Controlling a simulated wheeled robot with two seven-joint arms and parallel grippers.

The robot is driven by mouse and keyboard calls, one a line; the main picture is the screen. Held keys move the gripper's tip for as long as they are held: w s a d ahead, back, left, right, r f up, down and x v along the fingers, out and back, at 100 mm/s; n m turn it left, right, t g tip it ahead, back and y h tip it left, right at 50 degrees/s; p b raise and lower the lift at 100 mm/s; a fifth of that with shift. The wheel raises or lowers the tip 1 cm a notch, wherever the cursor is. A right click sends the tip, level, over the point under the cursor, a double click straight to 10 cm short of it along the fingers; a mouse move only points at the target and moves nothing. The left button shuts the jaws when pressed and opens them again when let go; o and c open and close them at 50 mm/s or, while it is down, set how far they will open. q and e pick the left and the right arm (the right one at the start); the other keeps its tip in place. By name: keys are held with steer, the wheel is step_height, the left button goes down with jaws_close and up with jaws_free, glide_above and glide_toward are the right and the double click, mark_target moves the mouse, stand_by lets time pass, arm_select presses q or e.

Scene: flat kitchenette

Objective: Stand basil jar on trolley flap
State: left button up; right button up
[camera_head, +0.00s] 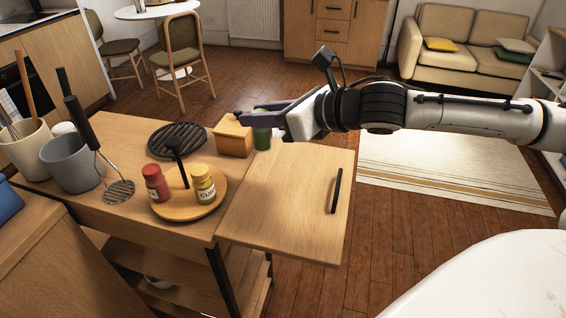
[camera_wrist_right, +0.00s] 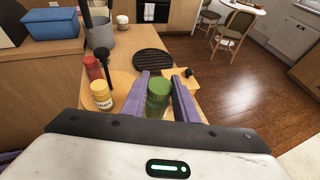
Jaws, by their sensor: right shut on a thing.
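The basil jar, green (camera_head: 262,139), is between the fingers of my right gripper (camera_head: 258,117), near the far left corner of the trolley flap (camera_head: 290,205). In the right wrist view the jar (camera_wrist_right: 158,92) stands between the two purple fingers (camera_wrist_right: 160,95), with its green lid towards the camera. The gripper is shut on it. The flap is a raised, level wooden board with a black handle, otherwise bare. I cannot tell whether the jar's base touches it. My left gripper is not in view.
A wooden box (camera_head: 234,138) stands close left of the jar. A round board (camera_head: 180,209) holds a red jar (camera_head: 155,183), a yellow jar (camera_head: 204,184) and a black upright handle. A black trivet (camera_head: 177,139) and utensil pots (camera_head: 72,165) stand further left. The flap's middle is clear.

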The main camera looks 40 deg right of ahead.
steer(key=w+d+m+h+b, duration=0.1)
steer(key=d+b, duration=0.1)
steer(key=d, duration=0.5)
steer(key=shift+h, duration=0.3)
steer(key=f+b, duration=0.1)
steer(key=f, duration=0.1)
steer(key=f+b, duration=0.2)
steer(key=f, duration=0.1)
steer(key=f+b, duration=0.1)
steer(key=f, duration=0.2)
steer(key=shift+w+d, duration=0.1)
steer(key=shift+d, duration=0.25)
steer(key=shift+f, duration=0.35)
steer(key=o, duration=1)
steer(key=shift+f, duration=0.15)
steer(key=shift+o, duration=0.4)
steer(key=shift+r, duration=0.2)
